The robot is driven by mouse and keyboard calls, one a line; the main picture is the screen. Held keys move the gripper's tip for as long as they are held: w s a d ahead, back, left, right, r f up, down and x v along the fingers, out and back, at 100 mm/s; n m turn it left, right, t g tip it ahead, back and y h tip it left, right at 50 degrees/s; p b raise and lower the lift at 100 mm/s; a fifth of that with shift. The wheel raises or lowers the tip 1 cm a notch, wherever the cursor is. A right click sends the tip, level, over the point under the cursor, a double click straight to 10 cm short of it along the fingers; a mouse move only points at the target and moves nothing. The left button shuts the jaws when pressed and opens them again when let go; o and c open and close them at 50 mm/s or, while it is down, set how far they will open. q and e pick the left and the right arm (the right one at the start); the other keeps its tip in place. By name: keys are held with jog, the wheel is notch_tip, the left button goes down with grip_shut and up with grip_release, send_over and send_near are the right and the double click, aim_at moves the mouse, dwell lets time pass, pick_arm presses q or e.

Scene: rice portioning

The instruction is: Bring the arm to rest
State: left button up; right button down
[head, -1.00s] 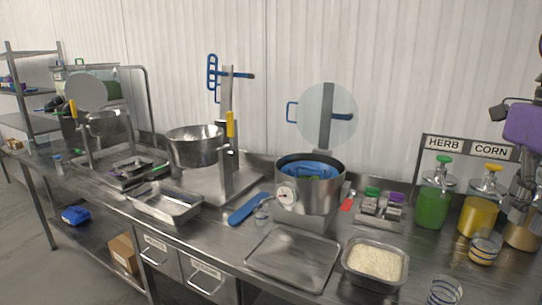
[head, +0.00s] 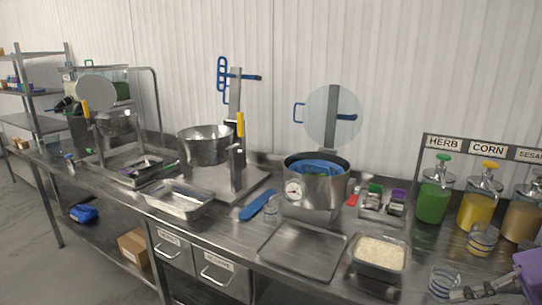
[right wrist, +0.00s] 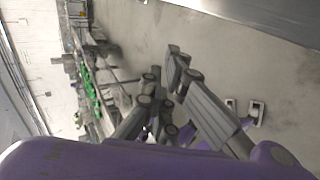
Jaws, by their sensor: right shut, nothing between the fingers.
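My right arm (head: 530,272), with a purple shell, comes in at the lower right corner of the head view. Its grey gripper (head: 458,294) points left, low by the front edge of the counter, and is shut and empty. It is beside or in front of a striped glass (head: 441,279); contact cannot be told. In the right wrist view the gripper's linkages and fingers (right wrist: 163,80) show above the purple shell, with grey floor behind them. My left gripper is not in view.
A steel counter (head: 232,229) holds a pan of rice (head: 381,279), an empty flat tray (head: 266,237), a pot with a dial (head: 325,194) and a second striped glass (head: 483,239). Green (head: 434,202) and yellow (head: 475,212) dispensers stand at the back right. Floor is open at the left front.

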jog(key=s+a+f+m+t+h+p, duration=0.1)
jog(key=s+f+m+t+h, duration=0.4)
jog(key=f+m, duration=0.7)
jog(key=s+f+m+t+h+p, duration=0.1)
jog(key=s+f+m+t+h, duration=0.25)
jog(key=s+f+m, duration=0.75)
jog(key=s+a+f+m+g, duration=0.2)
jog(key=s+a+f+m, duration=0.1)
jog(key=a+f, duration=0.4)
jog(key=s+a+f+m+g+h, duration=0.1)
jog(key=s+a+f+m+g, duration=0.1)
jog(key=s+a+f+m, duration=0.2)
jog(key=a+f, duration=0.3)
jog(key=a, duration=0.1)
jog(key=shift+s+a+f+g, duration=0.3)
jog(key=shift+s+f+g, duration=0.05)
jog(key=shift+f, duration=0.05)
jog(key=shift+d, duration=0.1)
